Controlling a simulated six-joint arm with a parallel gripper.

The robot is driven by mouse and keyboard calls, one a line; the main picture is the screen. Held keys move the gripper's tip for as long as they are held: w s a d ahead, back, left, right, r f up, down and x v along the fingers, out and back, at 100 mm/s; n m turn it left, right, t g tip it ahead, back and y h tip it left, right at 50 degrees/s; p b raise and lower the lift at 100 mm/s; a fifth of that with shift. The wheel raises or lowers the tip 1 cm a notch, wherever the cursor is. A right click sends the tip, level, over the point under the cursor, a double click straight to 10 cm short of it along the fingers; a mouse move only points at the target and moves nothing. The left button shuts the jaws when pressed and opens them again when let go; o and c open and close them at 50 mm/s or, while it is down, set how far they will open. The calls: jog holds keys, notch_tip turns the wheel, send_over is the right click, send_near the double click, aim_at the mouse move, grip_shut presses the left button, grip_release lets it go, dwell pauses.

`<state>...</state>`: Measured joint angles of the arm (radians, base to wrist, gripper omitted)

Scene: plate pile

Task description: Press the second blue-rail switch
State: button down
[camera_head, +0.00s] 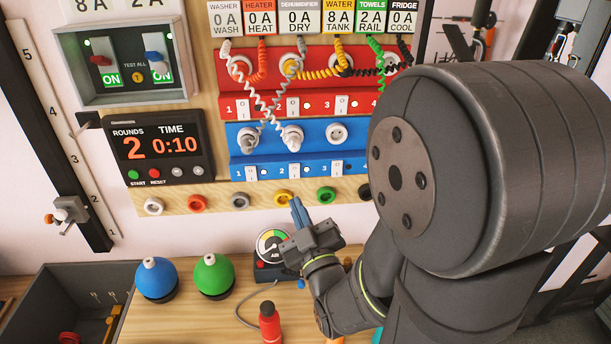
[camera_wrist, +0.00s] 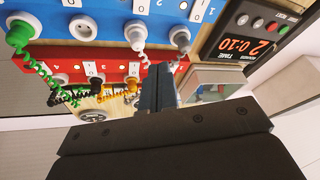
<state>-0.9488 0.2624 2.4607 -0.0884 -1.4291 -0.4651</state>
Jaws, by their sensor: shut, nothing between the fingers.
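The blue rail (camera_head: 315,171) runs along the lower part of the board, with numbered white switches on its lower edge. Its second switch (camera_head: 294,170) is beside the printed 2 and also shows at the top edge of the wrist view (camera_wrist: 141,6). The first switch (camera_head: 251,173) is to its left and the third (camera_head: 338,168) to its right. My gripper (camera_head: 297,206) is shut and empty, with its blue fingers just below the blue rail, under the second switch. In the wrist view its fingers (camera_wrist: 158,88) appear below the inverted rail. Contact with the rail cannot be told.
The red rail (camera_head: 318,105) is above. Coloured round knobs (camera_head: 197,203) line the wooden strip below. A dial gauge (camera_head: 272,247) and red bottle (camera_head: 269,322) stand near my gripper. The timer (camera_head: 158,147) reads 0:10.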

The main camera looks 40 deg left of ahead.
jog(key=w+d+f+n+g, duration=0.1)
jog(key=w+d+n+g, duration=0.2)
jog(key=n, duration=0.6)
jog(key=w+d+n+g, duration=0.3)
jog(key=n+g, duration=0.4)
jog(key=n, duration=0.3)
jog(key=shift+w+f+g+y, duration=0.3)
jog(key=shift+w+f, duration=0.05)
jog(key=shift+w, duration=0.2)
send_near(290, 169)
jog(key=s+a, duration=0.3)
jog(key=shift+w+a+r, duration=0.15)
jog(key=shift+w+a, duration=0.55)
jog(key=shift+w+a+r, duration=0.15)
jog(key=shift+w+a, duration=0.55)
jog(key=shift+a, duration=0.05)
